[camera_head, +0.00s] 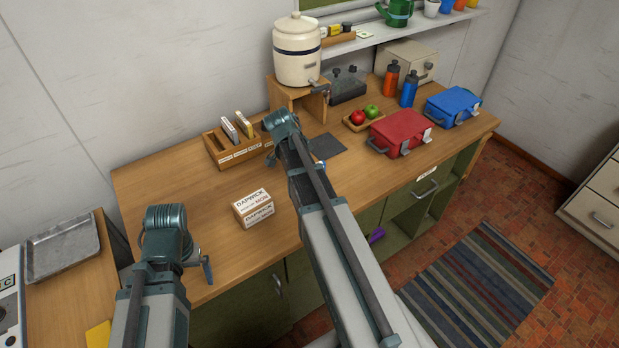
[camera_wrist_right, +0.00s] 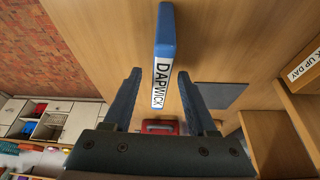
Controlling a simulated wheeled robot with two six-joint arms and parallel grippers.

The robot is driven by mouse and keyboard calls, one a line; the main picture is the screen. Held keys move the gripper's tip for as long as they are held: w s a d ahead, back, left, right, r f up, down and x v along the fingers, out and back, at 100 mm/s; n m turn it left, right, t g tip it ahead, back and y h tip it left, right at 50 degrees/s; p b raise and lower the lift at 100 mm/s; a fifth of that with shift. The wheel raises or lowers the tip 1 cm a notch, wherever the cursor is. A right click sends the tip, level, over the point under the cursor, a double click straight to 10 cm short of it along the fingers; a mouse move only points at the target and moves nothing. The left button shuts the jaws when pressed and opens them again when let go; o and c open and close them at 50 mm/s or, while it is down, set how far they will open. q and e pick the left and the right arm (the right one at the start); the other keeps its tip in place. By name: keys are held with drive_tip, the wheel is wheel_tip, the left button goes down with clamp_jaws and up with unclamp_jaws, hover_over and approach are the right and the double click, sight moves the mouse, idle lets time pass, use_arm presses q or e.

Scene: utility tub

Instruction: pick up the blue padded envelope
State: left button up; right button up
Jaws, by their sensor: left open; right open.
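The blue padded envelope (camera_wrist_right: 165,35) shows in the right wrist view as a narrow blue shape with a white DAPWICK label, over the wooden worktop. My right gripper (camera_wrist_right: 158,76) is open, one finger on each side of the envelope's line. I cannot tell whether the fingers touch it. In the head view my right arm hides most of this spot; only a small bit of blue (camera_head: 320,165) shows beside the arm. My left gripper (camera_head: 207,270) is open and empty near the worktop's front left edge, apart from the envelope.
A DAPWICK box (camera_head: 253,208) stands on the worktop (camera_head: 180,180) between my arms. A wooden sorter (camera_head: 232,150) is behind it. A dark mat (camera_head: 325,146), a red case (camera_head: 400,132) and a tray of fruit (camera_head: 358,124) lie to the right. The worktop's left part is clear.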

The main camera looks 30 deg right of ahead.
drive_tip(key=shift+f, duration=0.25)
idle(0.4)
clamp_jaws()
